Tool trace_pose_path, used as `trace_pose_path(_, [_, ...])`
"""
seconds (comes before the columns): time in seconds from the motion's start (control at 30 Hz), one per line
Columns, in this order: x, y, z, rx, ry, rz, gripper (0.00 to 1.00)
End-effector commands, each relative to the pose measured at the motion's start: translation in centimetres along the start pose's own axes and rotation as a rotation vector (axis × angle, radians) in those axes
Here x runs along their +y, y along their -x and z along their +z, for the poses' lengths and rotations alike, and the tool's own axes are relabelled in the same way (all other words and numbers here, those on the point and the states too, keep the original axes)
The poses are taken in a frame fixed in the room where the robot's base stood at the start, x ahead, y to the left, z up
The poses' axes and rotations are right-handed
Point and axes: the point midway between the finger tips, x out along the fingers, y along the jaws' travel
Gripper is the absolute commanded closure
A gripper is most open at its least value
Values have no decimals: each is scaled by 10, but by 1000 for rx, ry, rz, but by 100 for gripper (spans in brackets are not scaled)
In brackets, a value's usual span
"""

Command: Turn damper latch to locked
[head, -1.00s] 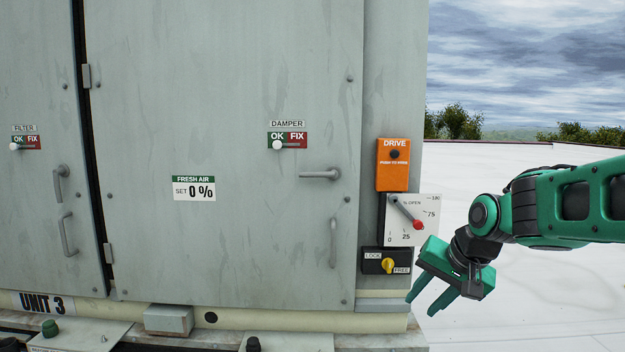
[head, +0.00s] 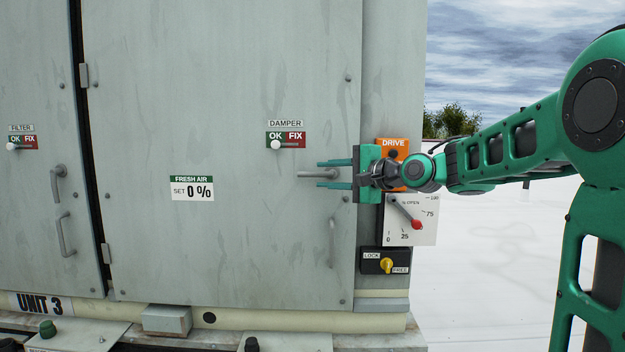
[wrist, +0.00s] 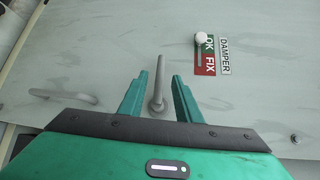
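The damper door's lever handle (head: 318,175) is grey and lies level below the DAMPER sign; it also shows in the wrist view (wrist: 158,88). My gripper (head: 328,174) is open at the handle, with one finger above it and one below. In the wrist view the handle lies between the two spread fingers (wrist: 158,76), with gaps on both sides. I cannot tell whether either finger touches it. Lower right, a black plate marked LOCK and FREE carries a yellow knob (head: 386,265); its exact pointing is too small to tell.
The DAMPER sign (head: 293,139) has its white knob at the OK end. The orange DRIVE box (head: 400,143) is partly behind my wrist. Below it is a dial plate (head: 422,208) with a red-tipped pointer. A vertical grab handle (head: 332,243) is lower on the door.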

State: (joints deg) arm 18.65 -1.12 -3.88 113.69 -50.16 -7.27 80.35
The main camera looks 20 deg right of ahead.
Motion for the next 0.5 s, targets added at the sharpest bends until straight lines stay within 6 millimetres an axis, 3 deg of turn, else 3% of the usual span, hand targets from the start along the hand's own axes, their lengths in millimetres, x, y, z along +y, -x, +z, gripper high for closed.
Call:
trace_pose_path(0.2, [1,-33,0,-2,0,2,69])
trace_pose_path(0.5, [0,-48,0,1,1,0,69])
